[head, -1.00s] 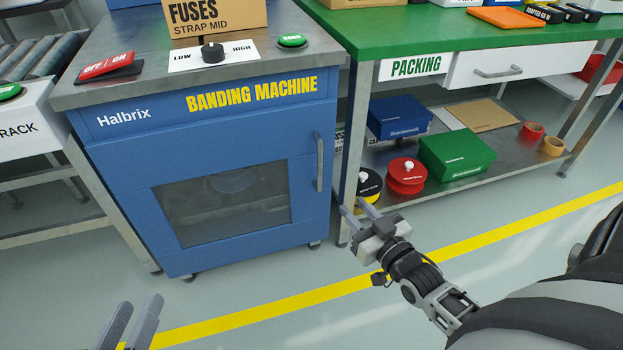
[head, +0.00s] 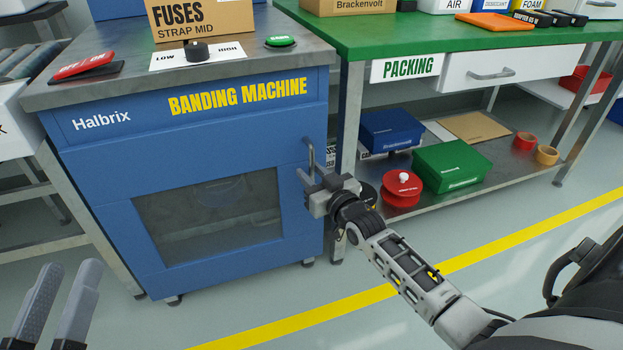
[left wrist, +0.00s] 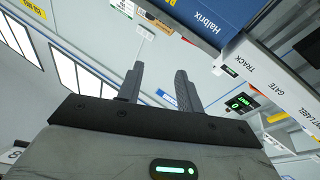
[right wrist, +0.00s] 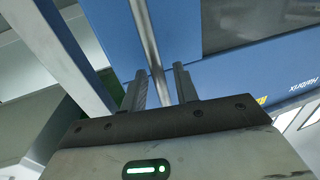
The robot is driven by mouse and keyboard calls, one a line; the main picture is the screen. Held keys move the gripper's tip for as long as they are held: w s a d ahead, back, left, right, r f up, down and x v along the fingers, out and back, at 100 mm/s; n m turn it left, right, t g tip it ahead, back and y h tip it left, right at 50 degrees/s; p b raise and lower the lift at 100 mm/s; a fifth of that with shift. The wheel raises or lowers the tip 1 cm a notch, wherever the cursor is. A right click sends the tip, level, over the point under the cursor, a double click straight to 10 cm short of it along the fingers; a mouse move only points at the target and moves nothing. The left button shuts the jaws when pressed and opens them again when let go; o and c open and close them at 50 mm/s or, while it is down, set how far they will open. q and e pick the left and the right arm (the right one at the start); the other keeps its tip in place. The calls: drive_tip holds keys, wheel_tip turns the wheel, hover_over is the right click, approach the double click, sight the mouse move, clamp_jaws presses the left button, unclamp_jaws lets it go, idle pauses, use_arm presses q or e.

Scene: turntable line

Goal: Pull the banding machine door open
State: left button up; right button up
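The blue banding machine (head: 190,130) stands at the left of the head view, its door (head: 110,200) shut flat against the front, with a dark window (head: 210,215). The upright metal door handle (head: 311,152) is at the door's right edge; it also shows in the right wrist view (right wrist: 148,40). My right gripper (head: 310,173) is open at the handle's lower part; in the right wrist view its fingers (right wrist: 160,75) stand on either side of the bar. I cannot tell whether they touch it. My left gripper (head: 71,267) is open and empty, low at the left, away from the machine.
The green packing table (head: 440,40) stands right of the machine, its leg (head: 348,120) close to the handle. Its lower shelf holds a red spool (head: 402,188), a green box (head: 455,165) and a blue box (head: 391,130). The floor in front (head: 250,305) is clear.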

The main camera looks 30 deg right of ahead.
use_arm(q)
drive_tip(key=shift+r+h, duration=0.3)
use_arm(e)
drive_tip(key=shift+w, duration=0.3)
clamp_jaws()
use_arm(q)
drive_tip(key=shift+r, duration=0.1)
use_arm(e)
drive_tip(key=shift+s, duration=0.1)
